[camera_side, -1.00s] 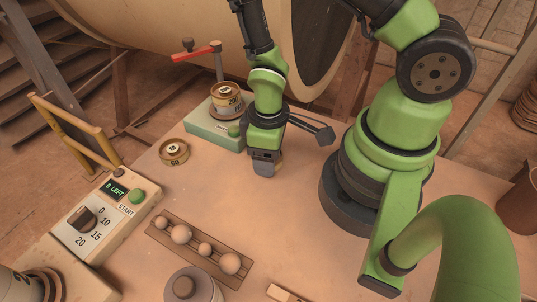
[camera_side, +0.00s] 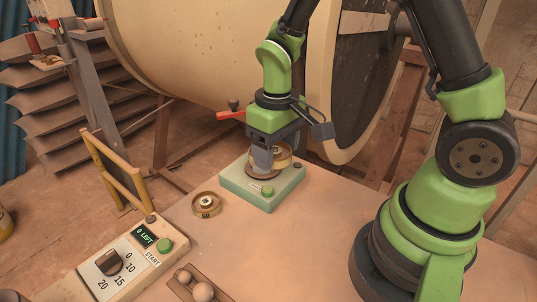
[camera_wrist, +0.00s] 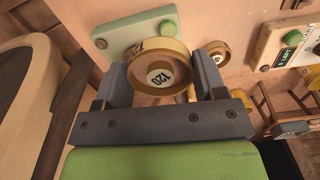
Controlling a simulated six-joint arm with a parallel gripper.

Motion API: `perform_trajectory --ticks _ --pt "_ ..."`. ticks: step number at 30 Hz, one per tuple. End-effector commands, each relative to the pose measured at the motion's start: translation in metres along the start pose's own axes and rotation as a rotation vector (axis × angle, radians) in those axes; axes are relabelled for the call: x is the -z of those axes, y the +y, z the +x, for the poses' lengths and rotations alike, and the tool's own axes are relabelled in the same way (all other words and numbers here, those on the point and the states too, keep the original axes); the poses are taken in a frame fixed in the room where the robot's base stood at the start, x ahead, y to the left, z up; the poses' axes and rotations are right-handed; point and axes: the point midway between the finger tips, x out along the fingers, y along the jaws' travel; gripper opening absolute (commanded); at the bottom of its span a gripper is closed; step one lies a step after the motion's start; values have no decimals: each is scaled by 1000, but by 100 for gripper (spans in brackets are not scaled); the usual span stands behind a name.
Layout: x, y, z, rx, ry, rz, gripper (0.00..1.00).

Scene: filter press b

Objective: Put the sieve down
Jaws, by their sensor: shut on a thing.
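My gripper (camera_side: 270,158) is shut on a brass ring sieve (camera_side: 284,157) marked 120. In the wrist view the sieve (camera_wrist: 159,76) sits between my two grey fingers. In the side view it is over the pale green shaker base (camera_side: 237,181), partly hidden by the near finger. A brown round plate (camera_side: 262,174) shows under the gripper on that base. I cannot tell whether the sieve touches what is below it. A second brass sieve (camera_side: 206,204), marked 60, lies flat on the table left of the base.
A red-handled arm (camera_side: 231,115) stands behind the base. The control box (camera_side: 125,263) with a dial and START button is at front left. A block with several balls (camera_side: 199,288) is at the front edge. The table right of the base is clear.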

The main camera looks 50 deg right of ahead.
Motion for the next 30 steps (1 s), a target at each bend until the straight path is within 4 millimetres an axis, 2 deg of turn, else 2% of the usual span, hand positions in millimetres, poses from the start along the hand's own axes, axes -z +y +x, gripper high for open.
perform_trajectory --ticks 1,6,10,14,17,22,30 --pt "16 6 -9 0 9 77 38" --pt "50 26 -40 -1 7 310 38" --pt "64 37 -58 1 5 437 38" --pt "70 42 -66 3 2 503 38" --pt "71 43 -55 4 -5 520 38" --pt "70 43 -22 4 -6 519 38" --pt "70 42 11 6 -4 517 38"
